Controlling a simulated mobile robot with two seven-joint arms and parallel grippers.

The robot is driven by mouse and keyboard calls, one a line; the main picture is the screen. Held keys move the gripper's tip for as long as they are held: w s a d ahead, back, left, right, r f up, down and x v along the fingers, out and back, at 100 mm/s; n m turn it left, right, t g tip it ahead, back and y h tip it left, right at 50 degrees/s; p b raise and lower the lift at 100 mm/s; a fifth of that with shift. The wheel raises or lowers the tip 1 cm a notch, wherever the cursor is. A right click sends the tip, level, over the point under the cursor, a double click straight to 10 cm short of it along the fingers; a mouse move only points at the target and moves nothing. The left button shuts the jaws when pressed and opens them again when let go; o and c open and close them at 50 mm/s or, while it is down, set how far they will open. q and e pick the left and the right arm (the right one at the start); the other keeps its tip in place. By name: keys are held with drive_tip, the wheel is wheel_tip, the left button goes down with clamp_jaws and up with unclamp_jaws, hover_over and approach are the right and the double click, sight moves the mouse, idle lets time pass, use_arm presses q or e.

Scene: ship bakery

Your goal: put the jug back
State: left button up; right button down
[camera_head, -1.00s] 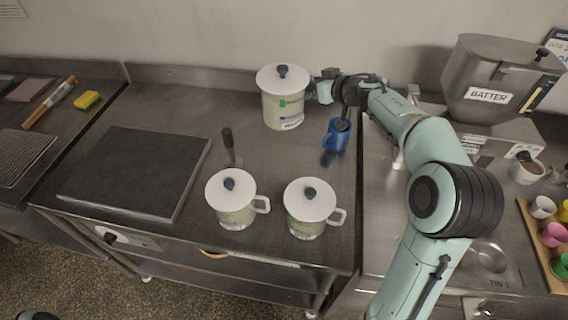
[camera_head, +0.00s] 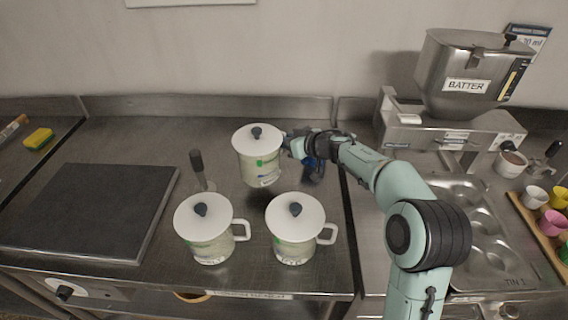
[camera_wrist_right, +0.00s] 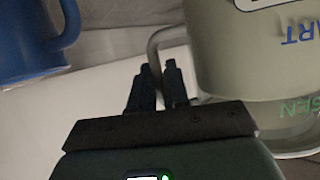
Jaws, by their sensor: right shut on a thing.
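A lidded pale jug (camera_head: 262,172), with a white lid and dark knob, is in my right gripper (camera_head: 287,144) at the back middle of the steel counter. The gripper is shut on its handle, which shows between the fingers (camera_wrist_right: 160,82) in the right wrist view; the jug's printed wall (camera_wrist_right: 265,60) fills the right side there. The jug is upright; I cannot tell whether its base touches the counter. Two similar lidded jugs stand in front, one at left (camera_head: 210,246) and one at right (camera_head: 293,247). My left gripper is out of view.
A blue mug (camera_head: 313,170) is behind my right arm, and it shows close by in the right wrist view (camera_wrist_right: 28,45). A dark griddle plate (camera_head: 85,210) and an upright dark handle (camera_head: 197,165) lie left. The batter hopper (camera_head: 465,80) stands right.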

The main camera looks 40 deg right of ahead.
sight(284, 152)
drive_tip(key=shift+f+b, duration=0.4)
drive_tip(key=shift+f, duration=0.4)
wheel_tip(284, 152, down, 4)
drive_tip(key=shift+r+b, duration=0.2)
drive_tip(key=shift+b, duration=0.9)
drive_tip(key=shift+r, duration=0.1)
drive_tip(key=c, duration=1.5)
unclamp_jaws()
drive_tip(key=shift+f, duration=0.25)
drive_tip(key=o, duration=0.4)
